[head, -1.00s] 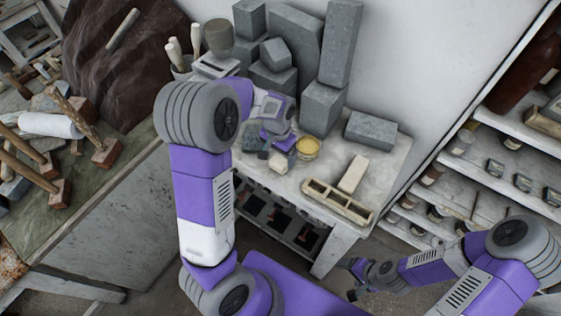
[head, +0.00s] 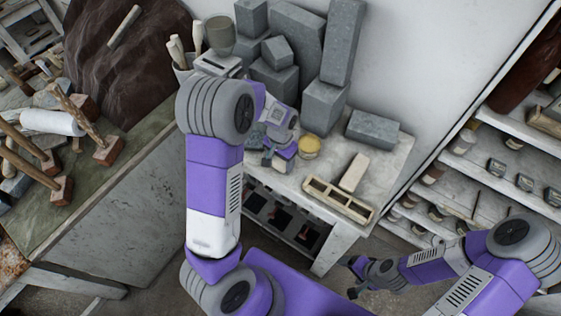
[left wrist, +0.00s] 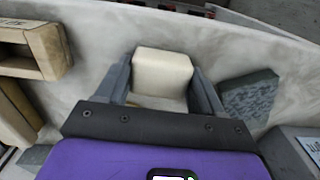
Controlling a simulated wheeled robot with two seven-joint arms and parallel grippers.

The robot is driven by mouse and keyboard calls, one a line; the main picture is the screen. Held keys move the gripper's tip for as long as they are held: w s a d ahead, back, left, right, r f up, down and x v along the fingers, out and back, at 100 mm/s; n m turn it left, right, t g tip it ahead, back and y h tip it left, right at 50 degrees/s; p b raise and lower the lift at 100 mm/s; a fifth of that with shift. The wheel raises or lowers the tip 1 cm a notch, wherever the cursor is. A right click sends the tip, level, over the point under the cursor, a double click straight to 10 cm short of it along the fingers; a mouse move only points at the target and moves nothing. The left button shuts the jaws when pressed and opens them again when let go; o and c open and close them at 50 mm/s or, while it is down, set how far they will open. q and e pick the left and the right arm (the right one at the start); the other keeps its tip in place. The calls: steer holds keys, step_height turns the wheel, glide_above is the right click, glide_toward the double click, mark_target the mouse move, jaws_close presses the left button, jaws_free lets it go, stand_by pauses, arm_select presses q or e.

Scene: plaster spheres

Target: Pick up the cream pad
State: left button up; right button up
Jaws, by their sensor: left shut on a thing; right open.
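The cream pad (left wrist: 162,72) is a small pale block between the two fingers of my left gripper (left wrist: 162,85) in the left wrist view. The fingers are shut on its sides, over the pale worktop. In the head view, my left gripper (head: 279,163) is at the front of the worktop, and it mostly hides the pad there. I cannot tell whether the pad touches the worktop. My right gripper (head: 353,279) is open and low, in front of the bench and away from the pad.
A round tin with yellow contents (head: 308,147) stands just right of my left gripper. A wooden compartment tray (head: 338,200) and a long cream block (head: 354,172) lie further right. A dark grey-green block (left wrist: 250,97) lies beside the gripper. Grey blocks (head: 324,106) stand behind.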

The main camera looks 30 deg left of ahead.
arm_select(q)
steer(key=shift+r, duration=0.15)
step_height(320, 180, up, 10)
steer(key=shift+f, duration=0.1)
stand_by(0.3)
steer(key=o, duration=0.5)
steer(key=c, duration=0.6)
